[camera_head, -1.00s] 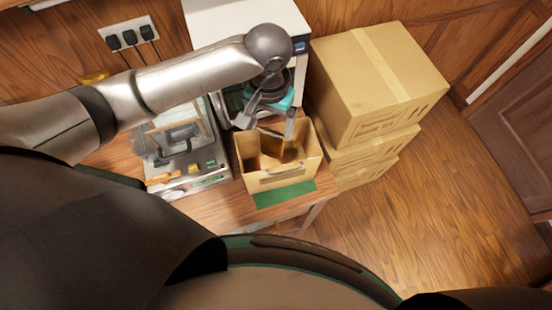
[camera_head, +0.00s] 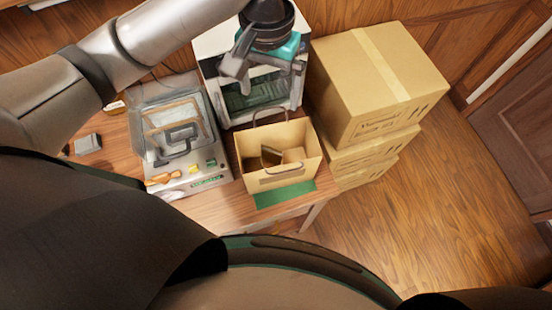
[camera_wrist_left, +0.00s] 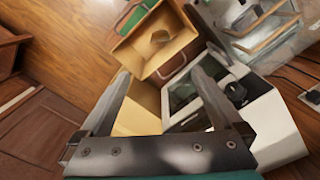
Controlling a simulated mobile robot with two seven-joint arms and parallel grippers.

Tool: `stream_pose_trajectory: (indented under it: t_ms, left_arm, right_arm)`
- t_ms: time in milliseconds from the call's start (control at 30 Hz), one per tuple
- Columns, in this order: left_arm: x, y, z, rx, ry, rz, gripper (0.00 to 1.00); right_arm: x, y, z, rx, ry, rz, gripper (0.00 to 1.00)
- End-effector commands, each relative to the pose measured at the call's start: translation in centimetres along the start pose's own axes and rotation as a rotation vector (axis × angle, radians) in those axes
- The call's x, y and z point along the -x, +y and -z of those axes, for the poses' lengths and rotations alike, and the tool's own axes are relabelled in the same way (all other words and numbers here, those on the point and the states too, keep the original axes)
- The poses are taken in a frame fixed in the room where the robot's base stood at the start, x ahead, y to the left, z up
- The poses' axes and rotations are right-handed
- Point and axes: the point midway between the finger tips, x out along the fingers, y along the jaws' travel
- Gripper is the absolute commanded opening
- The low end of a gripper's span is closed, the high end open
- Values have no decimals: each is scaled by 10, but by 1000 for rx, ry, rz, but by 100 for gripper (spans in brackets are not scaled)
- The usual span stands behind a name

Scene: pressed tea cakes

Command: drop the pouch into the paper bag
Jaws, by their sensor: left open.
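The paper bag (camera_head: 250,183) stands open on the wooden table, its handles up. The brown pouch (camera_head: 271,157) lies inside it, tilted near the middle of the opening. In the left wrist view the bag (camera_wrist_left: 138,59) is beyond the fingertips, with the pouch (camera_wrist_left: 160,36) inside. My left gripper (camera_head: 266,73) is open and empty, above and behind the bag, in front of the white machine. Its two fingers are wide apart in the left wrist view (camera_wrist_left: 161,76). My right gripper is not in view.
A white machine (camera_head: 209,50) stands behind the bag. Stacked cardboard boxes (camera_head: 370,85) stand to its right. A clear-covered device (camera_head: 217,165) is close on the left. A green mat (camera_head: 290,194) lies under the bag. A small grey block (camera_head: 88,144) sits far left.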

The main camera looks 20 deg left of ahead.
Motion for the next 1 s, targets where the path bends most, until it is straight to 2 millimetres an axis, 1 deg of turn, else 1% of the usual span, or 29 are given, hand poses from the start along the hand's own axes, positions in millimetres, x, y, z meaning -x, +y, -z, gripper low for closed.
stream_pose_trajectory:
  t_ms: [33, 133, 333, 500, 1000]
  left_arm:
    - [7, -1, 1, 0, 5, 3, 100]
    - [18, -1, 1, 0, 5, 2, 100]
    - [32, 0, 0, 0, 2, 1, 100]
    - [35, 0, 0, 2, -1, 0, 100]
    - [35, 0, 0, 1, -1, 0, 100]
  right_arm:
    - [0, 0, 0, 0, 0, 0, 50]
    - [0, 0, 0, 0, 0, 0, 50]
    - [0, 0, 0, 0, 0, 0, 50]
    - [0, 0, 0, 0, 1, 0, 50]
    - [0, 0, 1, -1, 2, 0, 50]
